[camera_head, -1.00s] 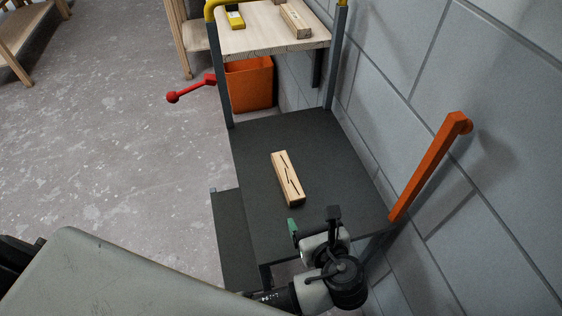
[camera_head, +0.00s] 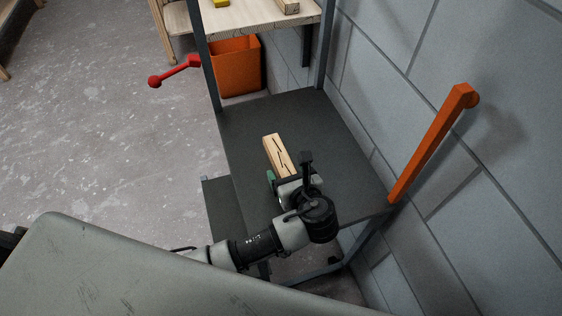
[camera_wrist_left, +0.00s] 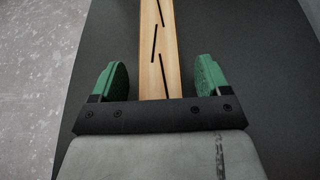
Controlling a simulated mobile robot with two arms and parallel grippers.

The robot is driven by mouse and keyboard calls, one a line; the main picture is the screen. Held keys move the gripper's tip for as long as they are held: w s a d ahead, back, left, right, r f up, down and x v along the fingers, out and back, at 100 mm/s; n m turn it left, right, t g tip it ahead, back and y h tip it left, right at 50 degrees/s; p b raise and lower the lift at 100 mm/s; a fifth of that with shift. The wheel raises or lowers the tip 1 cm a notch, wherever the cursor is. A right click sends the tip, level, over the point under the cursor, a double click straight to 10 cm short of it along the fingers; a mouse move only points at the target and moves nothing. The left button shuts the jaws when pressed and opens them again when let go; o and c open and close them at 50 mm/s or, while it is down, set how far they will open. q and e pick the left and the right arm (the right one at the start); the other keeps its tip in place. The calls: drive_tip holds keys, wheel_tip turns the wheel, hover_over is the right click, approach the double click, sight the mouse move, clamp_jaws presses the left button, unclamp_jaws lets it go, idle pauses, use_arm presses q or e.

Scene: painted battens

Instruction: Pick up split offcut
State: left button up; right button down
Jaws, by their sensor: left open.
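The split offcut (camera_head: 277,154) is a short pale wooden block with dark cracks along its top. It lies on the dark grey platform (camera_head: 330,140). My left gripper (camera_head: 287,177) is over the near end of the offcut, which it partly hides in the head view. In the left wrist view the offcut (camera_wrist_left: 159,50) runs between the two green fingertips of my open left gripper (camera_wrist_left: 160,82), with a gap on each side. I cannot tell the height of the fingers against the block. My right gripper is not in view.
A grey block wall with an orange bar (camera_head: 432,145) stands close on the right. Behind the platform are an orange bin (camera_head: 237,68) and a wooden shelf (camera_head: 265,36). A red handle (camera_head: 174,71) sticks out left. The platform around the offcut is clear.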

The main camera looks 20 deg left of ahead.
use_arm(q)
drive_tip(key=shift+w+a+f, duration=0.2)
drive_tip(key=shift+w+a, duration=0.1)
drive_tip(key=shift+w, duration=0.1)
drive_tip(key=c, duration=1)
drive_tip(key=shift+c, duration=0.2)
drive_tip(key=shift+r, duration=0.15)
